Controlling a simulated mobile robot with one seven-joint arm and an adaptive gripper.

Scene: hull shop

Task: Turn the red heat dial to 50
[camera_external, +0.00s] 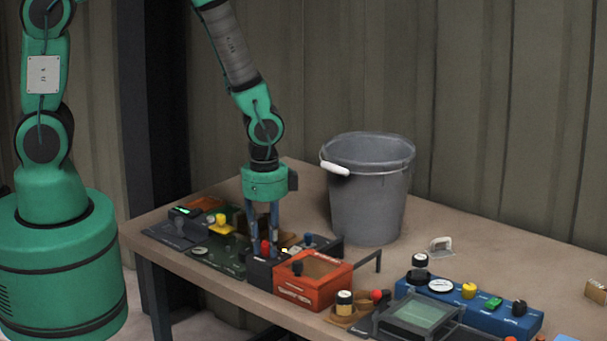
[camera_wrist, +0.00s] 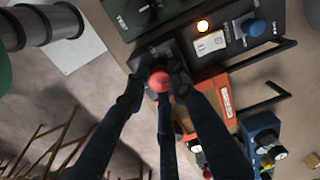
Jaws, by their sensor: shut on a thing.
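The red heat dial (camera_external: 265,247) sits on a small dark box (camera_external: 262,270) near the front edge of the bench. In the wrist view the round red dial (camera_wrist: 159,82) shows between my dark fingers. My gripper (camera_external: 264,240) points down from above and is shut on the dial. The fingers hide part of the dial and its surroundings. No scale numbers or pointer can be read in either view.
An orange box (camera_external: 312,280) stands close on the right of the dial's box. Dark panels with knobs lie to the left. A blue panel (camera_external: 475,312) is further right. A grey bucket (camera_external: 367,195) stands behind. Bare bench lies around the bucket.

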